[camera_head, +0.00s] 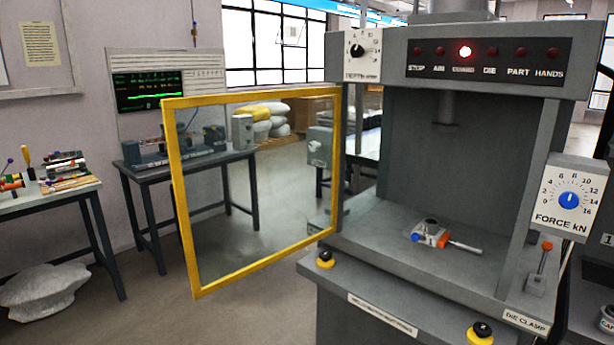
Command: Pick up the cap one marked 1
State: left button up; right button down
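Neither of my grippers is in view. At the right edge of the head view, a small label plate (607,239) reads "1", cut off by the frame. Below it, a partly cut-off label begins with "CA" (606,325), with a small pale, round object (607,312) just above it. I cannot tell whether that object is a cap or bears a number. No cap marked 1 can be clearly made out.
A grey press (420,240) fills the right half, its yellow-framed guard door (176,200) swung open to the left. A small die with an orange part (443,240) lies on its bed. Tool tables (50,190) stand left, with open floor between.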

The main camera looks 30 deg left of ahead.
aim_at(429, 229)
jog(key=i+j+z, duration=0.25)
jog(key=j, duration=0.75)
jog(key=j+z, duration=0.25)
jog(key=j, duration=0.7)
jog(key=k+j+z, duration=0.2)
jog(key=j, duration=0.8)
jog(key=j+z, duration=0.25)
jog(key=j, duration=0.8)
jog(key=i+j, duration=0.1)
jog(key=i, duration=0.3)
